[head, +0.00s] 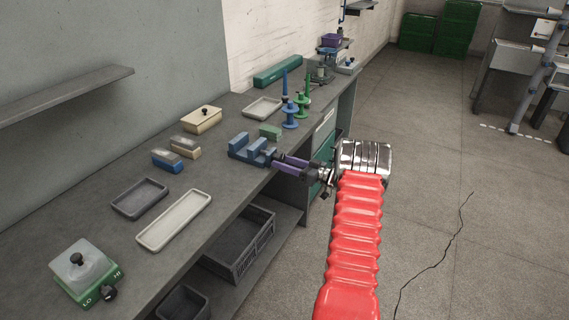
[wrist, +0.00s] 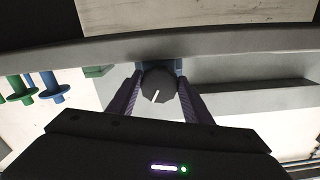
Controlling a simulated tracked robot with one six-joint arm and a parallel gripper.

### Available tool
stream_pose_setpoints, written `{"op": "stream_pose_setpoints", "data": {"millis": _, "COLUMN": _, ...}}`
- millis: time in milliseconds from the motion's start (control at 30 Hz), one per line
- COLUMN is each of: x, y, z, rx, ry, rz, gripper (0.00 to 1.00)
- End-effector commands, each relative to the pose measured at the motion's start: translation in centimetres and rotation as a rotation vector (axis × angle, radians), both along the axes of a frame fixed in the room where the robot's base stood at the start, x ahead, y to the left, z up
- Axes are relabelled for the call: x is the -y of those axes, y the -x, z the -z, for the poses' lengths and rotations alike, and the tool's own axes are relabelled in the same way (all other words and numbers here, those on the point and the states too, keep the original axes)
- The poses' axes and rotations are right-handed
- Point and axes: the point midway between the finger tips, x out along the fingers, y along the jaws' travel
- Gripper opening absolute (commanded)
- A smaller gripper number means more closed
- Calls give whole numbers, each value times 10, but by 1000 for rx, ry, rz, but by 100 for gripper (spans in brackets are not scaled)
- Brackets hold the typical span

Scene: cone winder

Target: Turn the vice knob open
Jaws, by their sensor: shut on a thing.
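The blue vice (head: 250,149) stands at the front edge of the grey bench, with a green block (head: 270,131) beside it. My gripper (head: 273,161) reaches in from the right at the vice's front end. In the wrist view, the dark round vice knob (wrist: 158,84) with a white mark sits between the two purple fingers of my gripper (wrist: 158,90). The fingers are shut on the knob, one on each side. The white mark slants slightly off upright. In the head view the knob is hidden by the fingers.
The bench (head: 106,230) holds a pale tray (head: 174,220), a dark tray (head: 139,198), a lidded box (head: 201,119) and a green LO/HI box (head: 86,271). Blue and green spindles (head: 290,113) stand behind the vice. A dark crate (head: 239,243) sits below. The floor at right is open.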

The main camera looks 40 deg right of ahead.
Motion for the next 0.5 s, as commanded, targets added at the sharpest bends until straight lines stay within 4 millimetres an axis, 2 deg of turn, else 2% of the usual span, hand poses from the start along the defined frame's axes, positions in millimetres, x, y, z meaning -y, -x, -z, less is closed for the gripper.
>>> {"op": "stream_pose_setpoints", "data": {"millis": 33, "x": -2, "y": 1, "z": 7, "rx": -2, "ry": 24, "rz": -1, "gripper": 23}}
{"op": "stream_pose_setpoints", "data": {"millis": 300, "x": -1, "y": 1, "z": 8, "rx": 40, "ry": 145, "rz": -1, "gripper": 23}}
{"op": "stream_pose_setpoints", "data": {"millis": 500, "x": 0, "y": 1, "z": 8, "rx": 51, "ry": 174, "rz": -1, "gripper": 23}}
